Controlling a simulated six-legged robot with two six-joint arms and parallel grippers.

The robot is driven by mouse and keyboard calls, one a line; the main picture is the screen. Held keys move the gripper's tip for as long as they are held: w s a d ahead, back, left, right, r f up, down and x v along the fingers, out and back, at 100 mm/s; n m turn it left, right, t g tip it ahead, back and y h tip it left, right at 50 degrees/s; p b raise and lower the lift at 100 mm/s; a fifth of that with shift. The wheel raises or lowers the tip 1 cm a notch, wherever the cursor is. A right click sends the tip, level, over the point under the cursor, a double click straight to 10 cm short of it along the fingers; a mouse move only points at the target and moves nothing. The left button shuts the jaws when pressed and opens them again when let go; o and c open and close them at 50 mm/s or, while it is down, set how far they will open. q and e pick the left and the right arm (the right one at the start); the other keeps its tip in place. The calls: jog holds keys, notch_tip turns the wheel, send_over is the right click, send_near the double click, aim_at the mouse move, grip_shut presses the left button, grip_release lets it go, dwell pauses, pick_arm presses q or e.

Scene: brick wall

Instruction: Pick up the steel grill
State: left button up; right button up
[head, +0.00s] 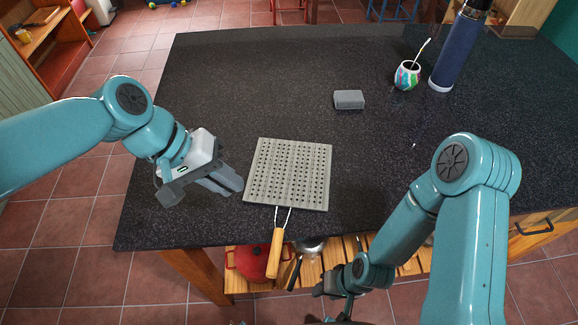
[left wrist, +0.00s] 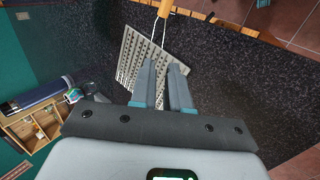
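The steel grill (head: 288,174) is a square grey perforated plate lying flat near the front edge of the dark counter. Its wooden handle (head: 275,253) sticks out over the front edge on two wire rods. In the left wrist view the grill (left wrist: 143,62) lies beyond the fingers, with its handle (left wrist: 165,8) at the top. My left gripper (head: 238,186) is just left of the grill plate. Its fingers (left wrist: 166,72) are apart with nothing between them. My right gripper (head: 325,290) is low in front of the counter, small and partly hidden by its arm.
A grey block (head: 349,100) lies behind the grill on the counter (head: 230,80). A painted mate cup (head: 407,76) with a straw and a blue bottle (head: 458,50) stand at the back right. A red pot (head: 252,262) sits on the wooden shelf below. The counter's left half is clear.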

pick_arm(q)
send_near(280, 218)
jog(key=x, duration=0.3)
jog(key=shift+s+r, duration=0.1)
jog(key=shift+s+d+f, duration=0.2)
jog(key=shift+s+f, duration=0.1)
jog(key=shift+f, duration=0.1)
jog(key=shift+d+f+p, duration=0.2)
jog(key=shift+f+p, duration=0.1)
jog(key=shift+p, duration=0.05)
jog(key=x, duration=0.4)
jog(key=shift+w+d, duration=0.15)
jog(key=shift+w, duration=0.25)
jog(key=shift+f, duration=0.2)
jog(key=shift+s, duration=0.2)
jog(key=shift+w, duration=0.15)
grip_shut()
